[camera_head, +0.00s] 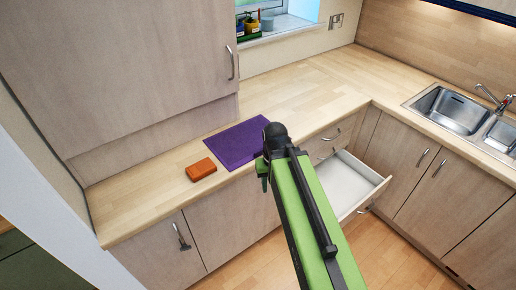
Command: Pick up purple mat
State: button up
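A flat purple mat (236,146) lies on the light wooden counter (130,197), near its front edge. My green arm reaches up from the bottom of the view, and its dark end, with my gripper (272,138), is over or beside the mat's right edge. The arm's end hides part of that side of the mat. I cannot see the fingertips clearly, nor whether they touch the mat.
An orange block (201,169) sits on the counter just left of the mat. An open drawer (349,184) juts out below the counter, right of my arm. A tall cabinet (120,65) stands above the counter's left part. A sink (452,110) is at the right. The corner counter is clear.

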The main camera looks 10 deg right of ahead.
aim_at(234, 147)
jog(key=z, duration=0.05)
jog(key=k, duration=0.5)
jog(key=u, duration=0.2)
jog(key=i, duration=0.85)
jog(key=u, duration=4.3)
jog(key=i, duration=0.1)
jog(key=z, duration=0.7)
jog(key=k, duration=1.2)
